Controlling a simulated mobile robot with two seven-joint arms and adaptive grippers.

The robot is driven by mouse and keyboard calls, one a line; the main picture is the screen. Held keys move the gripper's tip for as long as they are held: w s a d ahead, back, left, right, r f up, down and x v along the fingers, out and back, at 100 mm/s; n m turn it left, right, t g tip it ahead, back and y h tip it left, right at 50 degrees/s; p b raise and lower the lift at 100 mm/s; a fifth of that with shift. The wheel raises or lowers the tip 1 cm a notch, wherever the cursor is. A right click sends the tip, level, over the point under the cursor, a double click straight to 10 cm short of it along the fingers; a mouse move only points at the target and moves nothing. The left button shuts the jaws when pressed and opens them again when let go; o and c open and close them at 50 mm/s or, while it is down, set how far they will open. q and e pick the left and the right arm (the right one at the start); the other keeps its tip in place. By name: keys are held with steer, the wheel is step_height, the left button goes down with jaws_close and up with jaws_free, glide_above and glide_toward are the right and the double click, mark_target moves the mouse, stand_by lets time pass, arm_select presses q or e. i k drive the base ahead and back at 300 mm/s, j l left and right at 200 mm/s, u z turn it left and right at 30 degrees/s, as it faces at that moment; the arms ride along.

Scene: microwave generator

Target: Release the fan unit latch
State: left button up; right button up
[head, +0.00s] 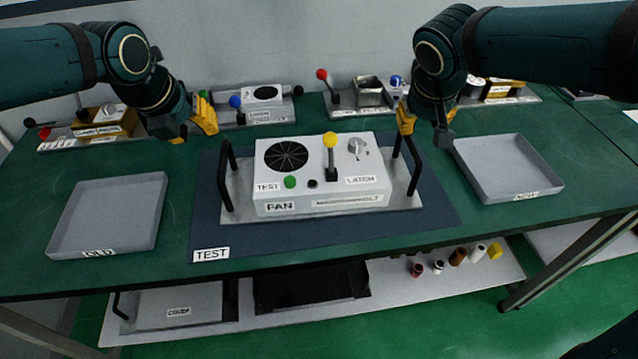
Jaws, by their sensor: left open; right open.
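The white fan unit (318,192) sits on a grey plate with two black handles, on the dark blue TEST mat (330,239). Its top has a round black fan grille (286,156), a green button (290,182), a small dark button and a grey knob (357,148). A lever with a yellow ball (330,140) stands upright near the LATCH label (361,180). My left gripper (196,122) is open and empty, behind and left of the unit. My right gripper (424,122) is open, behind and right of the unit near the right handle; contact cannot be told.
An empty OLD tray (62,225) lies at left and an empty tray (549,183) at right. Behind stand lever fixtures with a blue ball (235,102) and a red ball (322,74). A lower shelf holds a cover (180,300) and several small cylinders.

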mark_target(330, 138)
steer(key=k+j, duration=0.3)
steer(key=k, duration=0.15)
steer(key=k+j, duration=0.25)
steer(key=k, duration=0.25)
